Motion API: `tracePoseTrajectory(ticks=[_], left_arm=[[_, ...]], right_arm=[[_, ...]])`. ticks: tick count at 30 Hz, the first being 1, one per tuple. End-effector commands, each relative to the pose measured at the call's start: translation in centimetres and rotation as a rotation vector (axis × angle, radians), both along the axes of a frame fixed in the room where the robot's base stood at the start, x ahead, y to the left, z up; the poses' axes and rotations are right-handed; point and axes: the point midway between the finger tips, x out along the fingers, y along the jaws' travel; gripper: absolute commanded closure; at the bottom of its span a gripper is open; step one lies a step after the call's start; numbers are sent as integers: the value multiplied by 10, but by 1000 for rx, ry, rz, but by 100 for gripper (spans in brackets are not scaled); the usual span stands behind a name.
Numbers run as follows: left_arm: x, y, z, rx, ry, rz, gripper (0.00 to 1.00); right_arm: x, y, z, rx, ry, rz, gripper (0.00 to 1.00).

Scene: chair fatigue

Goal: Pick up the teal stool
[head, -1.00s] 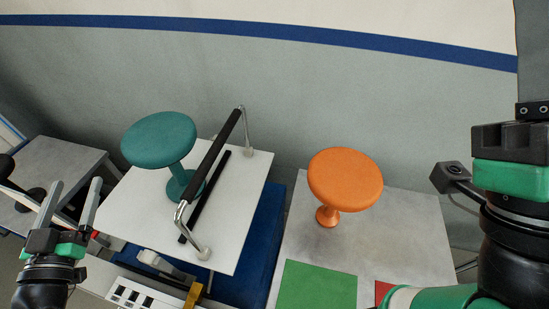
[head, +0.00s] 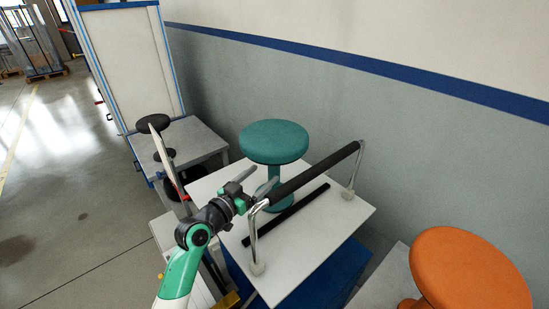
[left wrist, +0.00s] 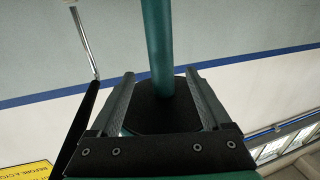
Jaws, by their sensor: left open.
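The teal stool (head: 274,142) stands upright on a white board in the head view, with a round seat on a thin stem. My left gripper (head: 250,183) is open just left of the stem, below seat height. In the left wrist view, which is upside down, the teal stem (left wrist: 157,42) lies in line with the gap between the open fingers (left wrist: 160,88). A dark shape between the fingers seems to be the seat's underside. I cannot tell whether the fingers touch the stem. My right gripper is out of view.
A black bar (head: 315,174) on chrome uprights crosses the white board (head: 310,236) right of and in front of the stool; it also shows in the left wrist view (left wrist: 77,128). An orange stool (head: 468,272) stands at lower right. A grey table (head: 190,140) is behind left.

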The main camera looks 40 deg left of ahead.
Motion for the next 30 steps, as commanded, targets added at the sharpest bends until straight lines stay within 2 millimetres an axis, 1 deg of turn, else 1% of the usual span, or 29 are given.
tracePoseTrajectory(ticks=[2,6,9,12,17,18,23,27,29,30], left_arm=[[7,1,-3,0,0,-1,19],[32,6,-6,1,-1,-1,19],[45,7,-4,0,0,-1,19],[50,8,-2,0,-1,0,19],[50,8,-1,0,0,0,19],[50,7,-1,0,0,0,20],[50,8,-2,0,0,0,49],[50,8,-2,0,0,0,74],[50,8,-2,0,0,0,85],[50,8,-2,0,0,0,92]], right_arm=[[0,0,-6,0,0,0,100],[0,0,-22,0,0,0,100],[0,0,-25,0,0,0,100],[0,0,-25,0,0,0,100],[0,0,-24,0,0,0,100],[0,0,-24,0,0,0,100],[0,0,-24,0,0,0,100],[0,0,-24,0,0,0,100],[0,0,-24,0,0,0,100],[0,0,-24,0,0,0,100]])
